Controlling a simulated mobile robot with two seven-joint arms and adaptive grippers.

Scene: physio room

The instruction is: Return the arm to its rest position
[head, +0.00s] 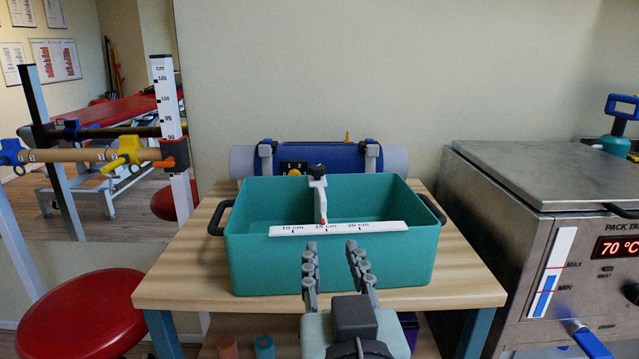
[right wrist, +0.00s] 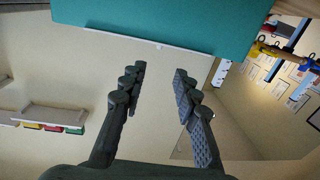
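My right gripper (head: 336,268) is in front of the teal bin (head: 330,268), near its front wall. Its two grey fingers are apart and nothing is between them. In the right wrist view the same gripper (right wrist: 158,90) is open and empty, with the bin's teal wall (right wrist: 150,22) beyond the fingertips. Whether the fingers touch the bin cannot be told. My left gripper is not in either view.
The bin stands on a wooden table (head: 180,280) with a white scale strip (head: 338,229) across its front rim. A blue roll-shaped device (head: 320,157) lies behind it. A steel heating unit (head: 530,180) stands right, a red stool (head: 80,315) left.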

